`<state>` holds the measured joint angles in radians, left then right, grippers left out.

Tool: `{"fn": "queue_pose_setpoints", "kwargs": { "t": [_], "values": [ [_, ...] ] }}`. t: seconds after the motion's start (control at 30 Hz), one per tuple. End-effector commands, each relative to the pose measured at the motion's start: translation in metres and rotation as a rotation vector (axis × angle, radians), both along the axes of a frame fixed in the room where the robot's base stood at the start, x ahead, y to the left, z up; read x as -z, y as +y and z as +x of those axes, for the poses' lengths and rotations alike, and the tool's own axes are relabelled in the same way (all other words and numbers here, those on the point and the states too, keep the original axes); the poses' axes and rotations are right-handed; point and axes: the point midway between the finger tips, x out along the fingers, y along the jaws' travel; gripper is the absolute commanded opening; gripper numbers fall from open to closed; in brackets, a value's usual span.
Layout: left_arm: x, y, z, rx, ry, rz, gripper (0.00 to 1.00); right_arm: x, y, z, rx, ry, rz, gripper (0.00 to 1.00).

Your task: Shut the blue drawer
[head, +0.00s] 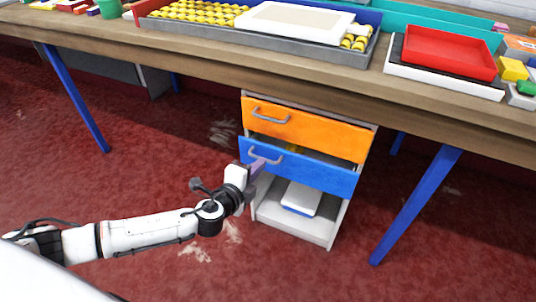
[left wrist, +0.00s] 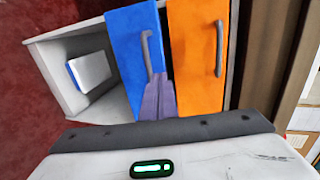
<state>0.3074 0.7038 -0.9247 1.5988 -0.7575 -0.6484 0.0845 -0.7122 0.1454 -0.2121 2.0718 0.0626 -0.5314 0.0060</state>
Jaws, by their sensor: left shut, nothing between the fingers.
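The blue drawer (head: 310,174) is in a small cabinet under the table, below an orange drawer (head: 310,131). It stands out a little, with a dark gap and something yellow showing above its front. Its grey handle (head: 268,158) is on the left part of the front. My left gripper (head: 259,164) is shut and empty, with its fingertips at the handle. In the left wrist view the blue drawer (left wrist: 130,55) appears turned sideways, and the purple-grey fingers (left wrist: 157,90) lie by the handle's end; whether they touch is unclear. My right gripper is not in view.
The cabinet's open lower shelf (head: 285,222) holds a white and blue box (head: 301,198). Blue table legs (head: 415,205) stand at either side. The wooden tabletop (head: 200,50) overhangs and carries trays, including a red one (head: 449,52). Red carpet in front is clear.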

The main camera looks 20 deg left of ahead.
Motion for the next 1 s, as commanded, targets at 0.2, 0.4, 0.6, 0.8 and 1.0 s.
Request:
{"fn": "queue_pose_setpoints", "kwargs": {
  "t": [0.2,0.4,0.6,0.8,1.0],
  "values": [
    [0.014,-0.002,0.040,-0.002,-0.002,-0.004,0.00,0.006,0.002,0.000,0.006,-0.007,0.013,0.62],
    [0.020,-0.003,0.061,-0.002,0.000,-0.003,0.00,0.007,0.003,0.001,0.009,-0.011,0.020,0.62],
    [0.021,-0.003,0.066,-0.002,0.001,-0.005,0.00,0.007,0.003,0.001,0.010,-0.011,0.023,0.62],
    [0.021,-0.003,0.066,-0.002,0.001,-0.005,0.00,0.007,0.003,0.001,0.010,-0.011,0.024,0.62],
    [0.023,0.013,0.075,-0.026,0.001,-0.003,0.00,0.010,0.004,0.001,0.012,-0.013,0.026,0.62]
  ]
}}
